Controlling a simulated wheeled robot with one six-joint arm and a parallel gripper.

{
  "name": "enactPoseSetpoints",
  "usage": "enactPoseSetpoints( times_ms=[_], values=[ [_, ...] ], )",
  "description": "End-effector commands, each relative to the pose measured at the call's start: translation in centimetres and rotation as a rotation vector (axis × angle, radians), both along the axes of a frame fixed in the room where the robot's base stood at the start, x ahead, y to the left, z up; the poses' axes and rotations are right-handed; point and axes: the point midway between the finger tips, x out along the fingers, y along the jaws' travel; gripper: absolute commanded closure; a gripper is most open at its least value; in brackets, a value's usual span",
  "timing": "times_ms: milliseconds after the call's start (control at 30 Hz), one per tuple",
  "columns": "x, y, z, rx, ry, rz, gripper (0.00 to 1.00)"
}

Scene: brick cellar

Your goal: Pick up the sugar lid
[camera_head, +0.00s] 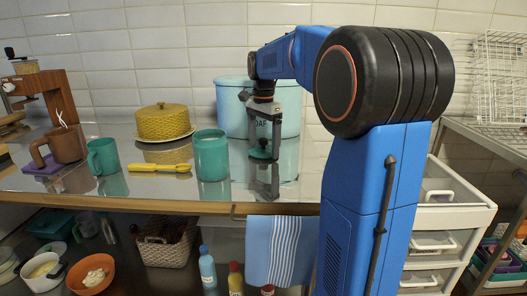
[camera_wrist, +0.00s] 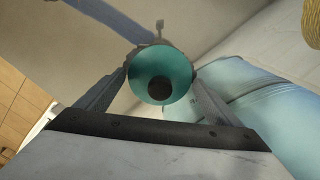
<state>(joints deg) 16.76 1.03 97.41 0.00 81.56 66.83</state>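The sugar lid is a small teal disc with a dark round knob. In the head view the lid (camera_head: 260,154) lies on the glossy counter, beneath my gripper (camera_head: 264,147), which points straight down. In the wrist view the lid (camera_wrist: 143,92) shows knob up, between the two fingers of my gripper (camera_wrist: 160,70). The fingers are spread apart, one on each side of the lid, with the knob midway between them. Whether the fingertips touch the lid's rim cannot be told. A teal jar with an open top (camera_head: 212,158) stands left of the lid.
A large pale blue bin (camera_head: 232,106) stands close behind my gripper and also shows in the wrist view (camera_wrist: 262,100). Left on the counter (camera_head: 140,190) are a yellow-handled tool (camera_head: 160,168), a yellow covered dish (camera_head: 163,122), a teal mug (camera_head: 103,157) and a brown mug (camera_head: 66,146).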

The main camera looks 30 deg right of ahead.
Motion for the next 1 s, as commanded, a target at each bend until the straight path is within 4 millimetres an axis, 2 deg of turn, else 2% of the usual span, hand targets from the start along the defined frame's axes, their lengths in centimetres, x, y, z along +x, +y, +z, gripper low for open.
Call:
enactPoseSetpoints(
  times_ms=[33,100,133,467,1000],
  values=[
    [0.0,0.0,0.0,0.000,0.000,0.000,0.26],
    [0.0,0.0,0.0,0.000,0.000,0.000,0.43],
    [0.0,0.0,0.0,0.000,0.000,0.000,0.48],
    [0.0,0.0,0.5,-0.001,-0.001,0.000,0.48],
    [0.1,0.0,8.9,-0.001,-0.002,0.000,0.48]
  ],
)
